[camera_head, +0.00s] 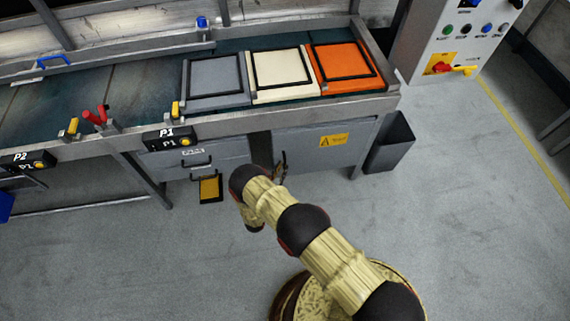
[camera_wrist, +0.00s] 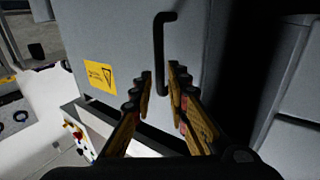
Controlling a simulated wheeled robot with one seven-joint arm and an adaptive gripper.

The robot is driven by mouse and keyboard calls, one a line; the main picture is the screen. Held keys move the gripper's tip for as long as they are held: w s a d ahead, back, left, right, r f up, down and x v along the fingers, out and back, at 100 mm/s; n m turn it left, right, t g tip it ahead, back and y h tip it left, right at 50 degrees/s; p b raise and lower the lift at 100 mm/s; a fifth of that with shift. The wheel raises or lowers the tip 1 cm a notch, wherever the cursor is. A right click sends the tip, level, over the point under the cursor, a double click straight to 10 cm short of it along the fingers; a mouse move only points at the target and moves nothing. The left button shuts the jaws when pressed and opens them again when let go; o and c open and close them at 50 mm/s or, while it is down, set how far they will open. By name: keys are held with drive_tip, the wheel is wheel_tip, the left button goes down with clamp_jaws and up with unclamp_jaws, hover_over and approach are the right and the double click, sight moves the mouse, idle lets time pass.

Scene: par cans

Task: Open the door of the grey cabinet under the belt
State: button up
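The grey cabinet (camera_head: 310,150) stands under the right end of the belt (camera_head: 95,98). Its door (camera_wrist: 125,40) has a yellow warning label (camera_head: 333,140), which also shows in the wrist view (camera_wrist: 100,76). A black bar handle (camera_wrist: 159,45) is near the door's edge, beside a dark gap. I cannot tell whether the door is slightly ajar. My gripper (camera_wrist: 161,72) is open, with its two fingertips on either side of the handle's lower part in the wrist picture. Contact with the handle cannot be told. In the head view my arm largely hides the gripper.
Grey drawers (camera_head: 200,155) are left of the cabinet, with a yellow-and-black tray (camera_head: 209,188) below. A grey bin (camera_head: 392,145) stands to the right. Grey, cream and orange trays are on the belt. The floor (camera_head: 470,200) at right is clear.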

sight(285, 164)
drive_tip(key=shift+b+x, duration=0.5)
drive_tip(key=shift+x, duration=1.55)
drive_tip(key=c, duration=0.4)
clamp_jaws()
